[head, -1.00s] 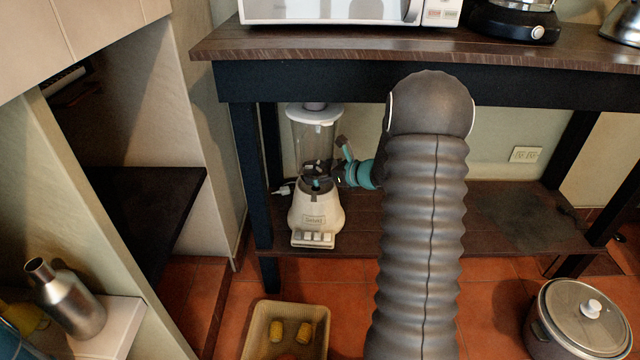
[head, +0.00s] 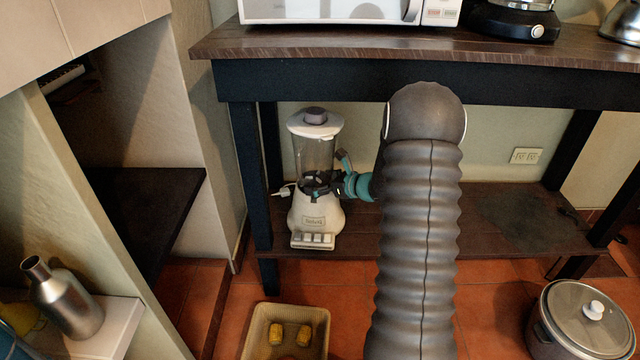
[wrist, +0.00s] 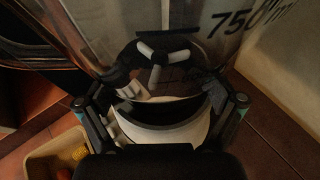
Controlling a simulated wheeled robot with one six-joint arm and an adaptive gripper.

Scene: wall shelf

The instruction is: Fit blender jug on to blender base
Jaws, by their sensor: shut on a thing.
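The clear blender jug (head: 314,155) with its white lid and grey cap stands upright over the white blender base (head: 316,222) on the lower shelf. My gripper (head: 322,186) is shut on the lower part of the jug, reaching in from the right. In the head view the jug's bottom meets the top of the base, but the fingers hide the joint, so I cannot tell whether it is fully seated. In the wrist view the jug (wrist: 190,40) with its printed marking lies between my fingers (wrist: 160,108), and the white base (wrist: 175,138) shows below.
The upper shelf (head: 340,60) with a microwave (head: 335,10) runs above the jug. A dark table leg (head: 245,170) stands close left of the blender. A basket (head: 262,325) and a lidded pot (head: 580,310) stand on the floor.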

